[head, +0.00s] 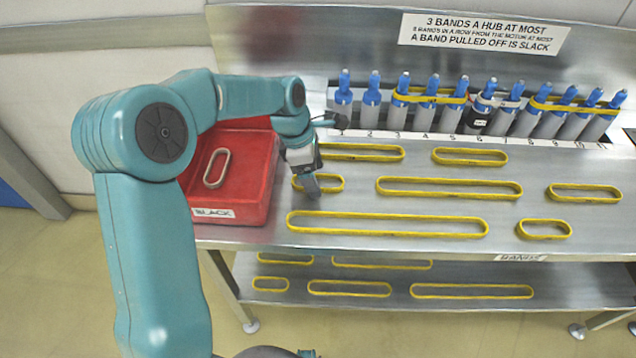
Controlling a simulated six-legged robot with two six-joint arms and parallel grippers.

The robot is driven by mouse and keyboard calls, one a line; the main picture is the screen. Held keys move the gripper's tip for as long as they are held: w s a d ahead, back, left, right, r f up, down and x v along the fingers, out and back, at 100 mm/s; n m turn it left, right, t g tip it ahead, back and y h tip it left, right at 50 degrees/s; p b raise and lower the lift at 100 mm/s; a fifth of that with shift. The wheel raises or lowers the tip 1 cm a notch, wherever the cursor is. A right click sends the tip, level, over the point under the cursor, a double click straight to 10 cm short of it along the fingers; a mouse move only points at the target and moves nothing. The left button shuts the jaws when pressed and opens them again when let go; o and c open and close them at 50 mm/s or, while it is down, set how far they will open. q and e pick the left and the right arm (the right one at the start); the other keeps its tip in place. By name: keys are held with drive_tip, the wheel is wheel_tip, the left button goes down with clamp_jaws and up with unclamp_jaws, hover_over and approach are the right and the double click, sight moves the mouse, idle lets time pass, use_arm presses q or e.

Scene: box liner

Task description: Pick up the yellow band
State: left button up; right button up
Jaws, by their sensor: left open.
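Several yellow bands lie flat on the steel table. A small yellow band (334,188) lies just right of the red box, and my left gripper (311,188) is over its left part, hiding some of it. The left gripper is open and points down; I cannot tell whether its fingers touch the band. Other yellow bands are a long one in front (388,226), a long one in the middle (450,181), one behind (362,146), and smaller ones at the back (468,150), right (584,187) and front right (544,235). My right gripper is not in view.
A red box (262,180) labelled SLACK holds a pale band (217,168). A row of blue-topped grey hubs (370,98) stands along the back, some with yellow bands around them. A sign (485,30) hangs behind. More bands lie on the lower shelf (390,300).

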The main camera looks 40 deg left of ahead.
use_arm(q)
drive_tip(key=shift+w+f, duration=0.1)
drive_tip(key=shift+f, duration=0.25)
drive_tip(key=shift+d+r, duration=0.1)
drive_tip(key=c, duration=1.1)
wheel_tip(320, 180, up, 20)
drive_tip(key=p, duration=0.4)
